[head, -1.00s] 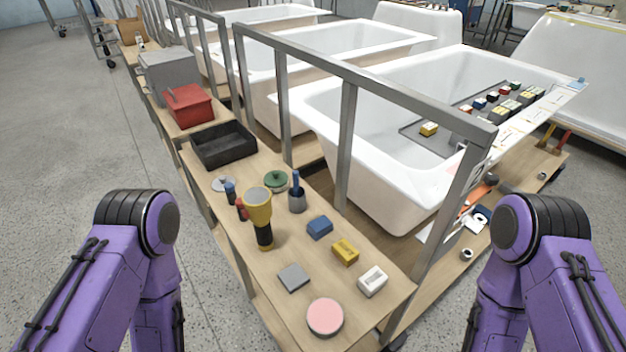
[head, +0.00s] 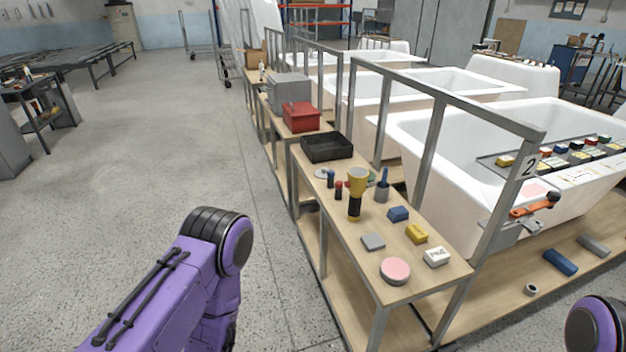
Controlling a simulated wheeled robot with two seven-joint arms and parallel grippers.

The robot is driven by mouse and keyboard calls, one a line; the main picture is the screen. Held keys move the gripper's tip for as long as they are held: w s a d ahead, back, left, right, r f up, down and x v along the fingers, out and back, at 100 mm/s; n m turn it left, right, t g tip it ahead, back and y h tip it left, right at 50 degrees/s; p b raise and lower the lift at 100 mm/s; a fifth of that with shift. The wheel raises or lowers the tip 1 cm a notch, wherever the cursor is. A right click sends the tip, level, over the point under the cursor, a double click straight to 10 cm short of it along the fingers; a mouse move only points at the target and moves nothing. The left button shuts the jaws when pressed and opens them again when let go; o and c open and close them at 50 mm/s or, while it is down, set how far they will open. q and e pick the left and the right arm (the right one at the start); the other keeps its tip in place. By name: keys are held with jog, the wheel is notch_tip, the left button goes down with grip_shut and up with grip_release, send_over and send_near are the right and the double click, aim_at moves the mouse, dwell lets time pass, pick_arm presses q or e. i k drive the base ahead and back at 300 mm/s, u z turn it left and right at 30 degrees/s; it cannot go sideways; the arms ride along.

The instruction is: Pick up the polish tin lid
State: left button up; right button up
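A round tin with a pink top (head: 395,270) sits at the near end of the wooden shelf (head: 345,238); I cannot tell whether the pink is polish or a lid. A flat grey disc (head: 321,174) lies at the shelf's left edge, before the black tray. A green round piece (head: 372,177) is mostly hidden behind a yellow and black flashlight (head: 356,190). I cannot tell for certain which of these is the polish tin lid. Only purple links of my arms show, at the lower left and lower right; neither gripper is in view.
A blue block (head: 398,214), a yellow block (head: 417,233), a white block (head: 437,257) and a grey pad (head: 373,242) lie on the shelf. A metal frame (head: 440,105) stands between shelf and bathtubs.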

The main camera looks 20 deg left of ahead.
aim_at(321, 173)
jog(key=u, duration=1.55)
jog(key=i, duration=3.25)
jog(key=z, duration=1.85)
